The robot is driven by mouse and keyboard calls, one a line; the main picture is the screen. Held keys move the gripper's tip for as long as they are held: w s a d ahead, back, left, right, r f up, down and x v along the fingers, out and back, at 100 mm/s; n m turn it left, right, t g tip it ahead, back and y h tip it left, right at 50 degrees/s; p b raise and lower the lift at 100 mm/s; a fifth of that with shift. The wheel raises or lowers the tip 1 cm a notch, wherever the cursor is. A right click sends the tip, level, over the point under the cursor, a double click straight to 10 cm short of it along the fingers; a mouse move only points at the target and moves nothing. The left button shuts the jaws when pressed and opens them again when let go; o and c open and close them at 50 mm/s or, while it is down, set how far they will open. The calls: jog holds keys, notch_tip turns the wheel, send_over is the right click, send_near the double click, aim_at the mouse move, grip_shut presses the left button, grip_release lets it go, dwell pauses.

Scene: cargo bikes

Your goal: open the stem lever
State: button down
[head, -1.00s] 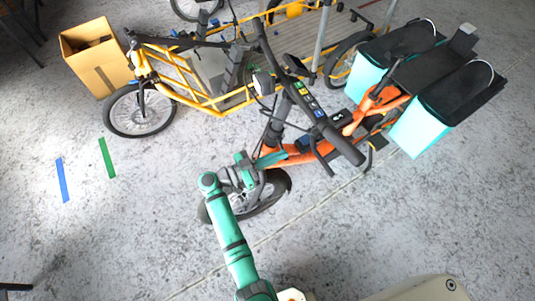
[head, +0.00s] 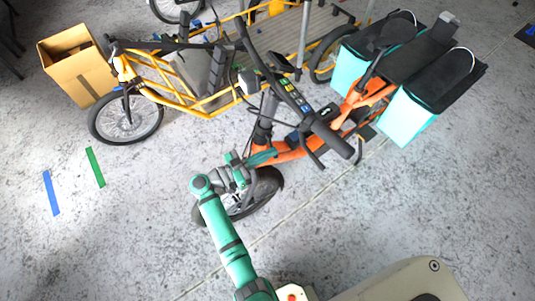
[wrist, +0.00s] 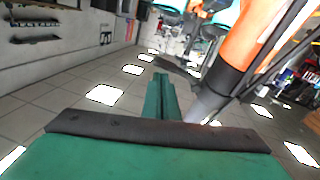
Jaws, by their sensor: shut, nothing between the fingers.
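The orange cargo bike (head: 292,148) stands at the centre of the head view, its handlebar (head: 290,95) above a dark stem (head: 263,122). I cannot make out the stem lever in either view. My gripper (head: 266,157) is beside the lower end of the stem, near the orange frame, above the front wheel. In the wrist view my gripper (wrist: 161,90) shows its green fingers shut together with nothing between them. An orange tube (wrist: 258,35) and a grey tube (wrist: 205,103) pass just right of the fingers; whether they touch is unclear.
A yellow cargo bike (head: 183,85) stands close behind, with a cardboard box (head: 80,70) at its left. Teal bags (head: 408,118) hang at the orange bike's rear. Blue (head: 50,192) and green (head: 95,167) strips mark the floor.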

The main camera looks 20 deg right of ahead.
jog(key=a+r, duration=0.3)
jog(key=a, duration=0.6)
jog(key=shift+s, duration=0.25)
